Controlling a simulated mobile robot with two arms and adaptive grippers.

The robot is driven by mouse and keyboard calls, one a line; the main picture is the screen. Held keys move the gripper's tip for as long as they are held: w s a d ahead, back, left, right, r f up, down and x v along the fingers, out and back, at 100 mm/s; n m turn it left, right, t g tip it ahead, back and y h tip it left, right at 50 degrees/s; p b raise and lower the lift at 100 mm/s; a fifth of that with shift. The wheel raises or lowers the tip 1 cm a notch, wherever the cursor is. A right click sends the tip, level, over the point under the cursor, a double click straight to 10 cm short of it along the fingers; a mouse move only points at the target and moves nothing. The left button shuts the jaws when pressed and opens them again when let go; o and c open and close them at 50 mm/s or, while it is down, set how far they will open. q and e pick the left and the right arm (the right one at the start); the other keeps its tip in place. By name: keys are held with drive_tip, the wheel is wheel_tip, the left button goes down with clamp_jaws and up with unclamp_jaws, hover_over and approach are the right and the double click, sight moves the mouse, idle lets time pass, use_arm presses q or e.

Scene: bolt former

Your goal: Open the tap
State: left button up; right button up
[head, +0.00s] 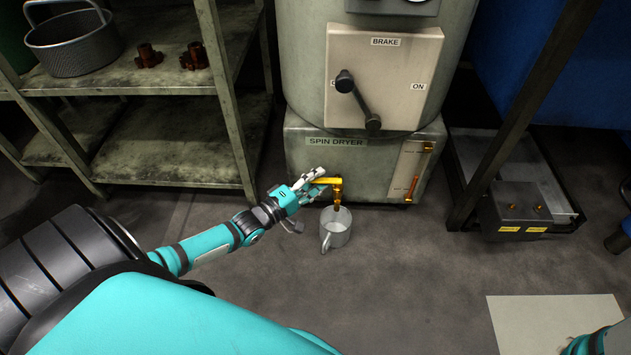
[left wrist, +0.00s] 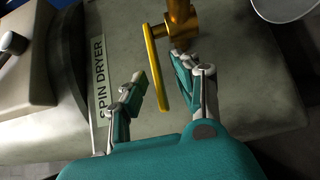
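The brass-yellow tap (head: 338,193) sticks out of the front of the grey spin dryer base (head: 300,150). Its flat lever points left in the head view. In the left wrist view, the tap body (left wrist: 181,22) is at the top and the lever (left wrist: 157,72) hangs down from it. My left gripper (head: 318,179) is at the lever. In the left wrist view, its fingers (left wrist: 160,85) are apart, one on each side of the lever, with a gap on the left side. Contact on the right side is unclear. My right gripper is out of view.
A grey metal mug (head: 337,236) stands on the floor below the tap; its rim also shows in the left wrist view (left wrist: 285,8). A metal shelf (head: 160,155) stands to the left. A brake lever panel (head: 395,60) is above. A grey box (head: 515,210) is on the right.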

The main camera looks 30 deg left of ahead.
use_arm(q)
clamp_jaws()
idle(0.3)
